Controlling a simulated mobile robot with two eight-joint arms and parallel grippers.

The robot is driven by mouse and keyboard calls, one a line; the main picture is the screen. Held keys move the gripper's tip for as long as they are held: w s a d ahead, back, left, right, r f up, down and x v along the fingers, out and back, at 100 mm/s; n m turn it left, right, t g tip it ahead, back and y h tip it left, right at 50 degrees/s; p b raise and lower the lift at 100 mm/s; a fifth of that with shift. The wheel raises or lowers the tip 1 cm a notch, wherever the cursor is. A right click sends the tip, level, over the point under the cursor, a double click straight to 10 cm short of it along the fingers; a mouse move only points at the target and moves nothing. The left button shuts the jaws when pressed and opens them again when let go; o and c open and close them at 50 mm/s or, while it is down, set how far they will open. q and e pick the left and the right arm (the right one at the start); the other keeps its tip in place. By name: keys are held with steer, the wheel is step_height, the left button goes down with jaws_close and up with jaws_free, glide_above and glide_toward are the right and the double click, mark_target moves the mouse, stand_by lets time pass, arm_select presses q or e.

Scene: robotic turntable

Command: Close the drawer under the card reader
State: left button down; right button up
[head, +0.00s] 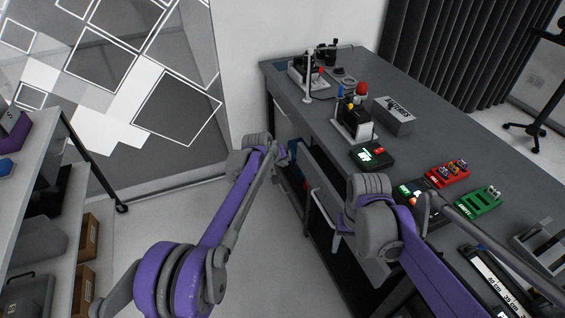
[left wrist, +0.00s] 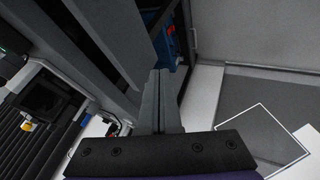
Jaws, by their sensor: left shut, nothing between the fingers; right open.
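A black device with a green and white face (head: 372,157), which looks like the card reader, lies near the table's left edge. Below that edge a long grey drawer panel (head: 322,176) stands out from the table, with a gap behind it. My left gripper (head: 284,153) is at the far end of this panel. In the left wrist view its fingers (left wrist: 160,88) are shut and empty, beside grey boards; I cannot tell whether they touch. My right gripper (head: 347,219) is open beside the table, near the panel's near end, mostly hidden by its wrist.
The grey table (head: 440,125) carries a grey box (head: 394,116), a red device (head: 448,174), a green device (head: 478,201) and small machines at the far end. A shelf unit (head: 45,180) stands at the left. The floor (head: 190,205) between shelf and table is clear.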

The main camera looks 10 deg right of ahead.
arm_select(q)
steer(key=n+g+h, duration=0.4)
steer(key=n, duration=1.5)
glide_toward(315, 185)
step_height(315, 185, down, 4)
steer(key=d, duration=0.3)
steer(key=shift+w+f, duration=0.2)
steer(key=shift+w, duration=0.1)
steer(key=shift+w+d, duration=0.1)
steer(key=shift+d, duration=0.3)
